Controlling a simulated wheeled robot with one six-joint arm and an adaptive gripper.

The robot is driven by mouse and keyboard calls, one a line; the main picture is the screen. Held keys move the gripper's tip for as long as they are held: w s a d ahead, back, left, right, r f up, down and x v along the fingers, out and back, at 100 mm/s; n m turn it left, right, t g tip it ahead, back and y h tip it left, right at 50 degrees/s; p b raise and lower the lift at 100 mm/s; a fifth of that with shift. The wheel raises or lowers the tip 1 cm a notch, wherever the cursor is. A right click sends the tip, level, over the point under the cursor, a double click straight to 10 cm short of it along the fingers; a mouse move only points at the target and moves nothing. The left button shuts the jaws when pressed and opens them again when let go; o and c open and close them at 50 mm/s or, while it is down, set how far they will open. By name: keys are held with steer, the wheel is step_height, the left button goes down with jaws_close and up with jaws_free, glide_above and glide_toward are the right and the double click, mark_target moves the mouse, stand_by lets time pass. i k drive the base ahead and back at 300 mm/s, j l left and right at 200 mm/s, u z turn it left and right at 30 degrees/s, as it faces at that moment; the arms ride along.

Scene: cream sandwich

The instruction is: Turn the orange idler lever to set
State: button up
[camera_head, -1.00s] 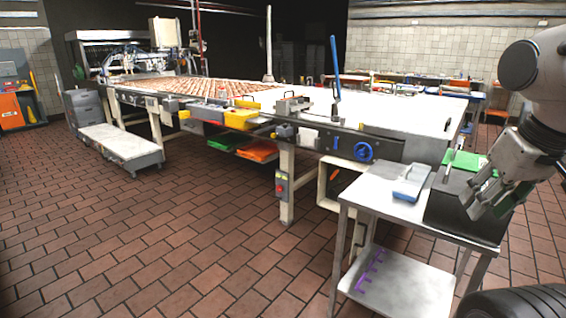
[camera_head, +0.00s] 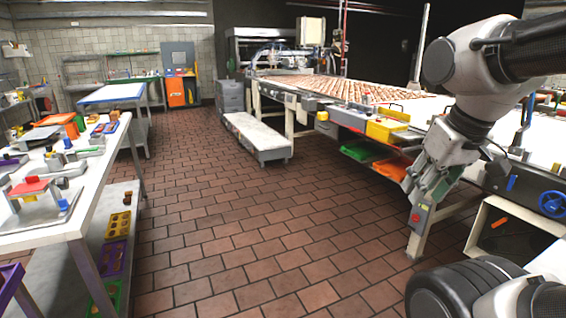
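A small orange bar (camera_head: 499,222) shows inside a pale-framed box below the right part of the long conveyor machine (camera_head: 370,127). It may be the idler lever, but it is too small to be sure. My gripper (camera_head: 424,190) hangs in the right half of the view, pointing down, in front of the machine's side. It is to the left of the orange bar and appears apart from it. Nothing shows held in it, and the gap between its fingers is unclear. A blue hand wheel (camera_head: 552,204) sits on the machine at the far right.
A worktable (camera_head: 85,205) with several fixtures stands at the left. A low white cart (camera_head: 258,132) stands beside the machine. An orange and grey cabinet (camera_head: 181,90) is at the back. The tiled floor (camera_head: 230,220) between is clear.

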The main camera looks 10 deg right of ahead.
mark_target(502, 221)
steer(key=i+j, duration=0.1)
steer(key=i, duration=0.85)
steer(key=i+z, duration=0.25)
steer(key=z, duration=0.15)
steer(key=i+j+z, duration=0.15)
steer(key=i+z, duration=0.25)
steer(key=i+j+z, duration=0.15)
steer(key=z, duration=0.25)
steer(key=i+j+z, duration=0.2)
steer(key=z, duration=0.3)
steer(key=i+j+z, duration=0.35)
steer(key=z, duration=0.15)
steer(key=i+j+z, duration=0.2)
steer(key=j+z, duration=0.15)
steer(key=z, duration=0.15)
steer(key=i+j+z, duration=0.1)
steer(key=j+z, duration=0.4)
